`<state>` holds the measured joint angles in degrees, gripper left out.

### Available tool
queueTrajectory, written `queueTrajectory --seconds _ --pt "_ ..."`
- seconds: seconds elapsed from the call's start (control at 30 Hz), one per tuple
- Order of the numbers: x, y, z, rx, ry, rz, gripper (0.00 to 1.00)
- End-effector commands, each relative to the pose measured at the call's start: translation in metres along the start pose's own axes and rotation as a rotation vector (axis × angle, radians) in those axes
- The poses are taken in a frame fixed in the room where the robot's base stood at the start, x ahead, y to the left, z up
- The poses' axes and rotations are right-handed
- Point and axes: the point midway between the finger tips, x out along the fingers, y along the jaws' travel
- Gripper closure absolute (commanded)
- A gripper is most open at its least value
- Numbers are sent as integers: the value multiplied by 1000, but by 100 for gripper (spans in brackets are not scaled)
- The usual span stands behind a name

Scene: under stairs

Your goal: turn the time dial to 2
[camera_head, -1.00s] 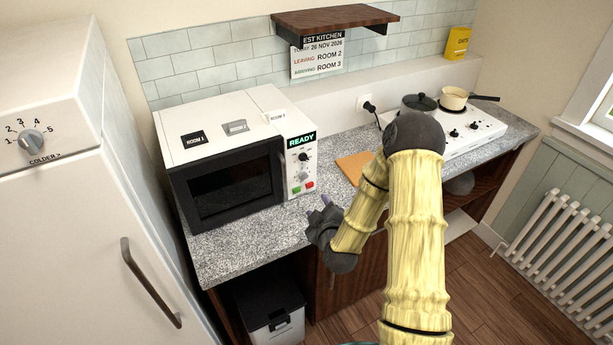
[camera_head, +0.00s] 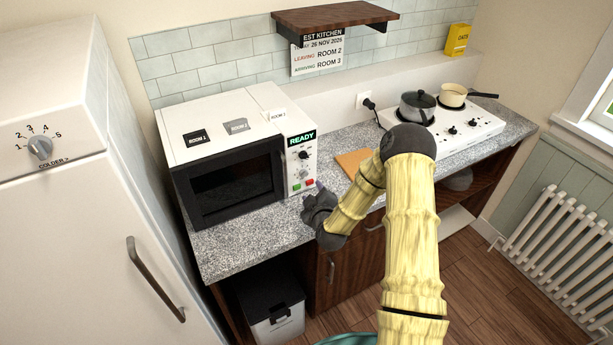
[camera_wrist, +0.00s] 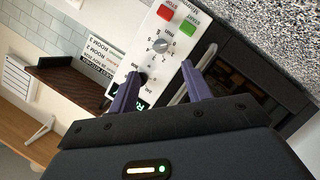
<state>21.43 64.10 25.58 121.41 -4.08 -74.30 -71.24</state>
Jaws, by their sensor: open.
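The microwave (camera_head: 228,150) stands on the counter, its door shut and its display (camera_head: 301,138) reading READY. Its panel has a black knob (camera_head: 304,155) below the display. In the wrist view, a pale dial (camera_wrist: 160,46) ringed by numbers sits between that knob (camera_wrist: 141,77) and the red stop (camera_wrist: 165,12) and green start (camera_wrist: 189,26) buttons. The dial's exact setting is too small to read. My gripper (camera_head: 315,191) is open and empty in front of the lower panel. In the wrist view its fingers (camera_wrist: 160,70) point toward the panel, apart; contact is not clear.
The fridge (camera_head: 70,210) stands left. A shelf (camera_head: 335,15) hangs above.

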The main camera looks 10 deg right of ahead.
Motion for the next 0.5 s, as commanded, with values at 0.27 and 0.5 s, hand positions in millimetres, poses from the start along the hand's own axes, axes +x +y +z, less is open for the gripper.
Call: queueTrajectory --seconds 0.27,0.5 --pt "36 1 -1 2 0 1 51" --pt "66 1 -1 2 0 0 51"
